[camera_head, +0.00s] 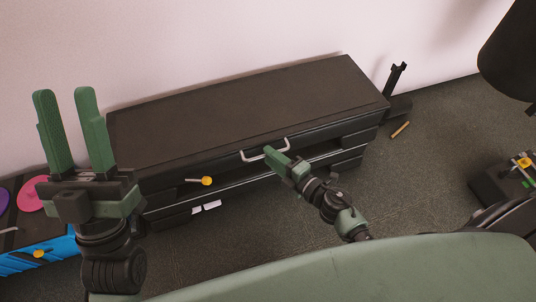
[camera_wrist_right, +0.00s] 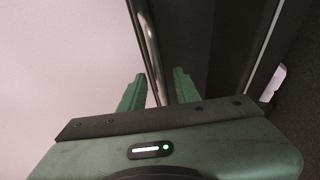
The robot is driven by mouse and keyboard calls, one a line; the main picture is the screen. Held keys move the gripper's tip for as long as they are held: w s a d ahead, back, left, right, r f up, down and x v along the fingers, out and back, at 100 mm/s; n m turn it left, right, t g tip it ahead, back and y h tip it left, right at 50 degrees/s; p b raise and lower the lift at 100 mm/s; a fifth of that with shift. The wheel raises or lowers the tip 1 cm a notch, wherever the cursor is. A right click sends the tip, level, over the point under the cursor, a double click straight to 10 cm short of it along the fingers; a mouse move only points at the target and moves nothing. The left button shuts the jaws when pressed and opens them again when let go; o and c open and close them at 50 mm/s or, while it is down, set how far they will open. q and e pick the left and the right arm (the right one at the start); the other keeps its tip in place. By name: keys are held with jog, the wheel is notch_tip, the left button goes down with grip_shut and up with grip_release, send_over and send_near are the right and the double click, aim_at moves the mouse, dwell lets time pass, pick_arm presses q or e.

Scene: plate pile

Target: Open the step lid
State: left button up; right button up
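The step (camera_head: 172,122) is a long, low, dark unit against the wall, its flat lid on top looking closed in the head view. A pale bar handle (camera_head: 246,157) sits at the middle of its front edge. My right gripper (camera_head: 268,149) is at this handle, fingers pointing toward the step. In the right wrist view its two green fingers (camera_wrist_right: 158,83) stand apart, with a long dark bar or edge running between them. I cannot tell whether they touch the handle. My left gripper (camera_head: 64,92) is raised, open and empty, left of the step.
A yellow knob (camera_head: 207,181) sticks out at the step's front. A blue box (camera_head: 50,254) with a pink disc (camera_head: 33,194) is at the left. A small tan stick (camera_head: 400,130) lies on the grey floor right of the step. A dark object (camera_head: 510,185) stands at the right.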

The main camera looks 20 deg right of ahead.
jog(key=shift+x, duration=1.1)
grip_shut()
dwell(0.7)
